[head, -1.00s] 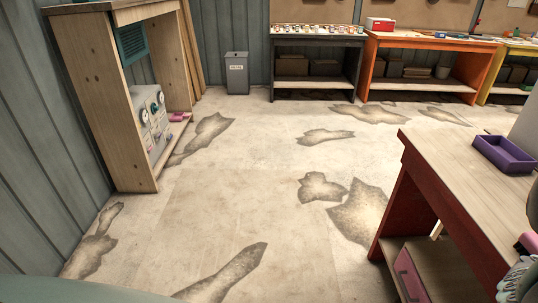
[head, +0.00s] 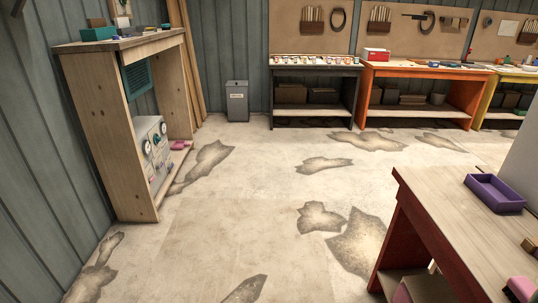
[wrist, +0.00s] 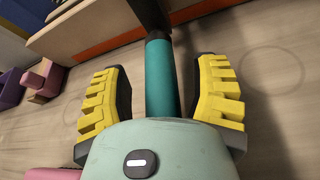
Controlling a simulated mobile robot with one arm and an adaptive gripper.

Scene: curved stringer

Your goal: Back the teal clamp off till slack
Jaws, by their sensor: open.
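In the wrist view my gripper (wrist: 161,92) is open, its two yellow ribbed fingers wide apart. A teal cylinder (wrist: 161,80) with a dark upper part shows between the fingers, with gaps on both sides. I cannot tell whether it belongs to the teal clamp, or how far it is from the fingers. No clamp can be made out for sure in the head view, and my gripper is not seen there.
A red-legged bench (head: 440,205) with a purple tray (head: 495,193) stands at right. A wooden cabinet (head: 105,130) stands at left, a grey bin (head: 237,101) behind. Dark, orange (head: 420,70) and yellow benches line the back. The middle floor is clear.

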